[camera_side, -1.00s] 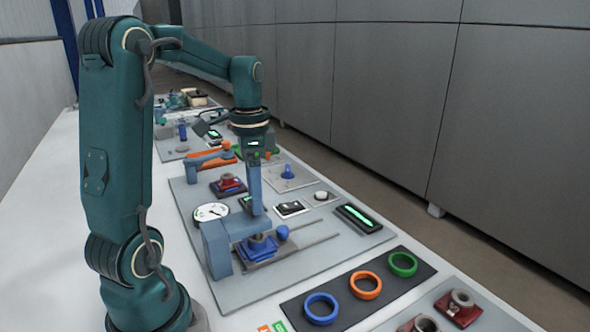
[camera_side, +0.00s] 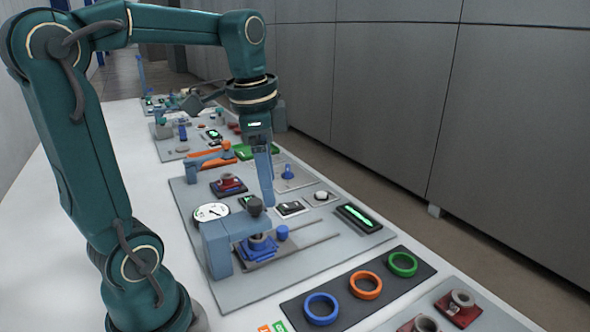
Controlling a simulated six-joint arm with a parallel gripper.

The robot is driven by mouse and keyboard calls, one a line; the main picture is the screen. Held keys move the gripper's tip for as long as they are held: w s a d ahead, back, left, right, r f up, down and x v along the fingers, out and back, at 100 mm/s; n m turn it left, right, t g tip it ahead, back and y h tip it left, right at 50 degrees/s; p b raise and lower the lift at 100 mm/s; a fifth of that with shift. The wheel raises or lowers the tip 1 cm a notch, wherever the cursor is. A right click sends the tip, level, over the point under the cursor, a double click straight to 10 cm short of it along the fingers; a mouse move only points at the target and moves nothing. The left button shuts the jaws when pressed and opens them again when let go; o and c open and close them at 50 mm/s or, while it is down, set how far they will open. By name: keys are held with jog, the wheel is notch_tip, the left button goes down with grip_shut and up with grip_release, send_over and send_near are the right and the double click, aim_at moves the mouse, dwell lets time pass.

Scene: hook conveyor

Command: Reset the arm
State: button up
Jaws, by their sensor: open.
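My gripper (camera_side: 264,178) hangs below my wrist, pointing down above the grey fixture board, and is open and empty. Its fingers are seen nearly edge-on, so the gap between them hardly shows. Its tips appear just above and behind the dark knob (camera_side: 255,207) on the blue-grey press-like fixture (camera_side: 215,245); I cannot tell the exact clearance. My arm is bent over the board from the left.
The grey board (camera_side: 300,275) carries a white dial (camera_side: 210,212), a green-lit display (camera_side: 358,217) and a blue block (camera_side: 257,249). A dark mat (camera_side: 330,291) with blue, orange and green rings lies in front. A grey wall (camera_side: 520,130) stands right.

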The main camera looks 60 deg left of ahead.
jog(key=s+d+f+n+t, duration=0.4)
jog(key=s+d+n, duration=0.1)
jog(key=d, duration=0.3)
jog(key=shift+s+d+h, duration=0.2)
jog(key=shift+d+h, duration=0.2)
dwell(0.9)
